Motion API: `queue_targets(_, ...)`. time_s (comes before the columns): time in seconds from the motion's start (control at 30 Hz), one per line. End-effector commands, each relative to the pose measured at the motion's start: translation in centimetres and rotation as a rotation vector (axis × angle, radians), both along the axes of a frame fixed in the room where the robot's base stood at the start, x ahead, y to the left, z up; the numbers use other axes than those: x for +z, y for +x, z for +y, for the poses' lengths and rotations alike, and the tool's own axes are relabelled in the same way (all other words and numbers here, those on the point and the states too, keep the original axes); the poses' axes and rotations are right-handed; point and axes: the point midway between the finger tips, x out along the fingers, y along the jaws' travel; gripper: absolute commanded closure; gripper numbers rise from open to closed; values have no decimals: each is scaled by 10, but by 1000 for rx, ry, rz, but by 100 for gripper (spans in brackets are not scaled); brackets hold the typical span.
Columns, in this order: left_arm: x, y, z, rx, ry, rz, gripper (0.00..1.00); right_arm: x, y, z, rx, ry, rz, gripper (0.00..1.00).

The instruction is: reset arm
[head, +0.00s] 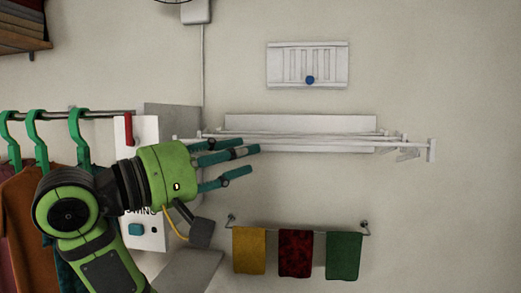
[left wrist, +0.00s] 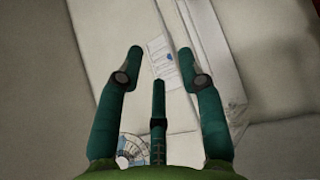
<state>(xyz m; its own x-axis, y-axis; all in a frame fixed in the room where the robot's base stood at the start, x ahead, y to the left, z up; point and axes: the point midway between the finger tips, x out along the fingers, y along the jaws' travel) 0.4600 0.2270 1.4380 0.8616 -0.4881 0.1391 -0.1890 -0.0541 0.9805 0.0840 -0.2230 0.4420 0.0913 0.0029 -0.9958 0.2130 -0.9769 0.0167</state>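My left gripper (head: 238,161) is green with teal fingers and comes in from the left in the head view. Its fingers point right, in front of the wall and just below the left end of the white wall rack. In the left wrist view the fingers (left wrist: 162,75) are spread apart with nothing between them. My right gripper is not in either view.
A white folding rack (head: 300,140) is on the wall, with a white panel with a blue knob (head: 310,80) above it. Yellow, red and green towels (head: 296,254) hang below. Clothes on green hangers (head: 38,130) and a white control panel (head: 148,239) are at left. The wall at right is bare.

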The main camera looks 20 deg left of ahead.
Motion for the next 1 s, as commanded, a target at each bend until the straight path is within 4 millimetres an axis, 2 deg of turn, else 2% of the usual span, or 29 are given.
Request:
queue_targets(0.2, -2, -9, 5, 0, 1, 2, 62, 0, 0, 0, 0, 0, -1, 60)
queue_targets(0.7, -5, -4, 5, 0, -1, 9, 62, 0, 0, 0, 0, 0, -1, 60)
queue_targets(0.77, -11, 7, 7, 3, -1, 28, 62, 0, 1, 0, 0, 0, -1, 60)
queue_targets(0.87, -37, 46, 10, 15, 3, 85, 62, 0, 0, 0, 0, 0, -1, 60)
queue_targets(0.97, -84, 98, 16, 46, 23, 164, 62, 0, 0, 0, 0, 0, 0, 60)
queue_targets(1.0, -108, 119, 18, 63, 36, 197, 62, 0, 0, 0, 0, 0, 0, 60)
